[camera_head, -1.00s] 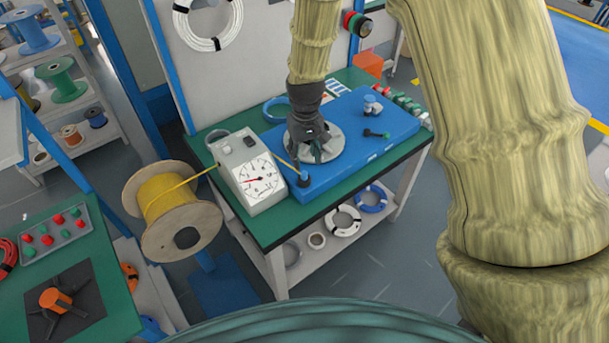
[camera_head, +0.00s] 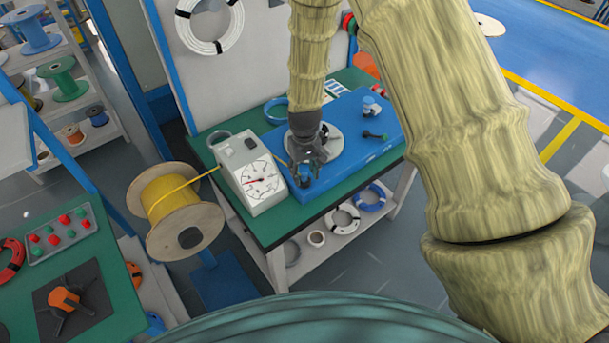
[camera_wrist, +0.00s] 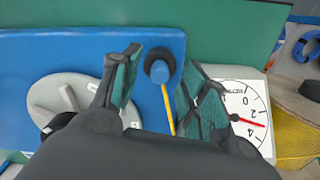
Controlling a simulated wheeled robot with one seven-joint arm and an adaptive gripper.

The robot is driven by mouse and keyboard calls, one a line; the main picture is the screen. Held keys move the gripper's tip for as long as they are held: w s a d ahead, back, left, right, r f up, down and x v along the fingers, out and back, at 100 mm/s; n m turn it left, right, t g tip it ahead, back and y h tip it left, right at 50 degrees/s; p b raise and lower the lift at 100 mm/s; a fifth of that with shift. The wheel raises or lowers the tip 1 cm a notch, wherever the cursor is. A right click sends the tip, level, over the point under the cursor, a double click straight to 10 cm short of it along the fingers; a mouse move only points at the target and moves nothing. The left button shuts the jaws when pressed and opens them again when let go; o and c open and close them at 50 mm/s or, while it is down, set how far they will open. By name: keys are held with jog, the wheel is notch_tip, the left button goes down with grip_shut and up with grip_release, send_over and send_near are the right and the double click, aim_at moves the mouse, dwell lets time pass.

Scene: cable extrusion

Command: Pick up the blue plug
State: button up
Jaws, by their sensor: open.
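The blue plug (camera_wrist: 160,72) shows in the wrist view as a small blue cylinder with a dark end or collar, at the edge of the blue board (camera_wrist: 60,50). A yellow cable runs from it towards my gripper's base. My gripper (camera_wrist: 162,60) is open, with one finger on each side of the plug and gaps between them. In the head view my gripper (camera_head: 304,174) is low over the front left corner of the blue board (camera_head: 345,160) and largely hides the plug. I cannot tell the exact height of the fingertips against the plug.
A grey dial gauge box (camera_head: 250,180) stands close left of my gripper. A yellow cable spool (camera_head: 175,215) stands left of the green bench (camera_head: 290,228).

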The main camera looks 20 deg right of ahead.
jog(key=shift+f, duration=0.5)
jog(key=c, duration=0.9)
jog(key=shift+r, duration=0.15)
jog(key=shift+r+b, duration=0.65)
jog(key=shift+r, duration=0.3)
jog(key=s+a+r+b, duration=0.1)
jog(key=s, duration=0.4)
jog(key=s+a+r+b, duration=0.1)
jog(key=s+b, duration=0.1)
jog(key=s, duration=0.3)
jog(key=s+a+b, duration=0.1)
jog(key=s+b, duration=0.1)
jog(key=s, duration=0.3)
jog(key=shift+s+r, duration=0.4)
